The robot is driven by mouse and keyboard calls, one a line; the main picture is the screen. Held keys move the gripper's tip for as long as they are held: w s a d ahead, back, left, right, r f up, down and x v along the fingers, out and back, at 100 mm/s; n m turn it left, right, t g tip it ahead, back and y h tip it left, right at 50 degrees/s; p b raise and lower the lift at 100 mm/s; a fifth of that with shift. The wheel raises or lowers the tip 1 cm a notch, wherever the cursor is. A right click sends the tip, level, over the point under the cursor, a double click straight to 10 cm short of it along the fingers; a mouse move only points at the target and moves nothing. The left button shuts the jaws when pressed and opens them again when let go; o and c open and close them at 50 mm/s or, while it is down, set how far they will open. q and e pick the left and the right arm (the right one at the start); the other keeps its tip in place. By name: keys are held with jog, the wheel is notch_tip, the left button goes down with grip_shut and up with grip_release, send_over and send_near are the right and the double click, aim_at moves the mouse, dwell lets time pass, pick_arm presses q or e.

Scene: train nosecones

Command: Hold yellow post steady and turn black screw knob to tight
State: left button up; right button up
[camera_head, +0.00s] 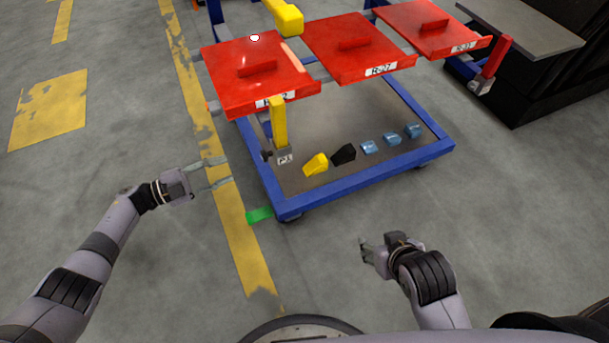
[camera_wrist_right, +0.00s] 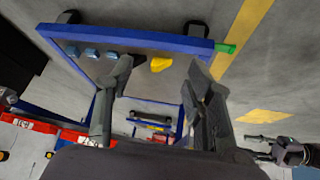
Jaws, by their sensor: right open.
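The yellow post (camera_head: 279,122) stands upright at the near left corner of the blue cart, under the leftmost red panel, with a grey label block at its foot. A small dark shape beside that block looks like the black screw knob (camera_head: 267,155); it is too small to tell its state. My left gripper (camera_head: 222,172) is open and empty, left of the post and apart from it. My right gripper (camera_head: 364,250) is open and empty in front of the cart, well away from the post. Its spread fingers also show in the right wrist view (camera_wrist_right: 160,68).
The blue cart frame (camera_head: 365,180) carries red panels (camera_head: 355,45) above. On its deck lie a yellow block (camera_head: 316,163), a black block (camera_head: 344,154) and several blue blocks (camera_head: 392,139). A green tab (camera_head: 259,215) sticks out at the near corner. Floor in front is clear.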

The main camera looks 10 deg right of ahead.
jog(key=w+a+r+t, duration=0.2)
jog(key=w+t, duration=0.1)
jog(key=w, duration=0.3)
jog(key=n+t+y, duration=0.2)
jog(key=t+y, duration=0.4)
jog(key=t, duration=0.2)
send_near(281, 127)
jog(key=x, duration=1.1)
jog(key=shift+w+a, duration=0.1)
jog(key=shift+w, duration=0.2)
jog(key=shift+c, duration=0.3)
grip_shut()
